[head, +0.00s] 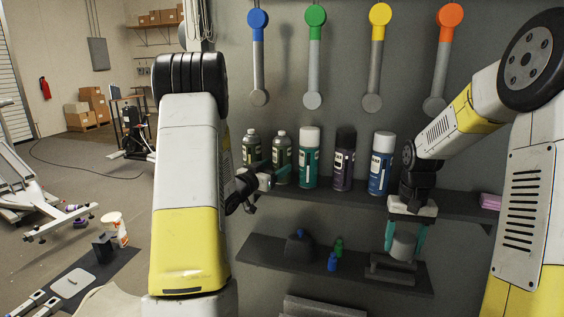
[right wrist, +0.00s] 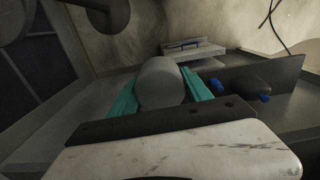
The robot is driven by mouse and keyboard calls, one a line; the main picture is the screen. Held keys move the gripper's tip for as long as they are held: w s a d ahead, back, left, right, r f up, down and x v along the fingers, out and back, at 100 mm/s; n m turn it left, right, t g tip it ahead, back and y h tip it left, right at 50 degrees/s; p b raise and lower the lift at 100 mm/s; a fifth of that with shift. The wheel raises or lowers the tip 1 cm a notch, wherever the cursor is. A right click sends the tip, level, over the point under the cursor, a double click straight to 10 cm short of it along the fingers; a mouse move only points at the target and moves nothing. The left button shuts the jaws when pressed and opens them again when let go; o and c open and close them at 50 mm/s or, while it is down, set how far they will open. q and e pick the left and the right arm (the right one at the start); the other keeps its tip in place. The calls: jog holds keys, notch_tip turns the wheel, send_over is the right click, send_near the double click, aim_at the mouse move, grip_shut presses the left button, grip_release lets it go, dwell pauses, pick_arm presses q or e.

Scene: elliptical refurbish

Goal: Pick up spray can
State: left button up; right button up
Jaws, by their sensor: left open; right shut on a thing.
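Several spray cans stand upright in a row on the upper shelf: two olive-labelled cans (head: 251,148) (head: 282,157), a teal can with a white cap (head: 309,160), a dark can (head: 344,162) and a blue can with a white cap (head: 381,165). My left gripper (head: 262,182) is open near the olive-labelled cans, partly hidden by my arm. My right gripper (head: 404,238) points down, its teal fingers shut on a grey cylinder (head: 403,247) just above the lower shelf. The cylinder also shows between the fingers in the right wrist view (right wrist: 160,84).
The lower shelf (head: 345,277) holds a dark object (head: 299,245), a small green bottle (head: 338,247), a small blue bottle (head: 332,262) and a dark grey holder (head: 391,270) under my right gripper. A pink block (head: 490,202) lies at the upper shelf's right end.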

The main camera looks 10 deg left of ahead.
aim_at(286, 138)
pick_arm(q)
jog(key=x, duration=0.7)
jog(key=shift+w+d+r, duration=0.1)
jog(key=shift+r, duration=0.15)
jog(key=c, duration=1.3)
jog(key=shift+r, duration=0.15)
jog(key=shift+r, duration=0.2)
jog(key=r, duration=0.7)
jog(key=shift+s, duration=0.25)
jog(key=s, duration=1.9)
jog(key=shift+s+a+f, duration=0.3)
jog(key=shift+a+f, duration=0.05)
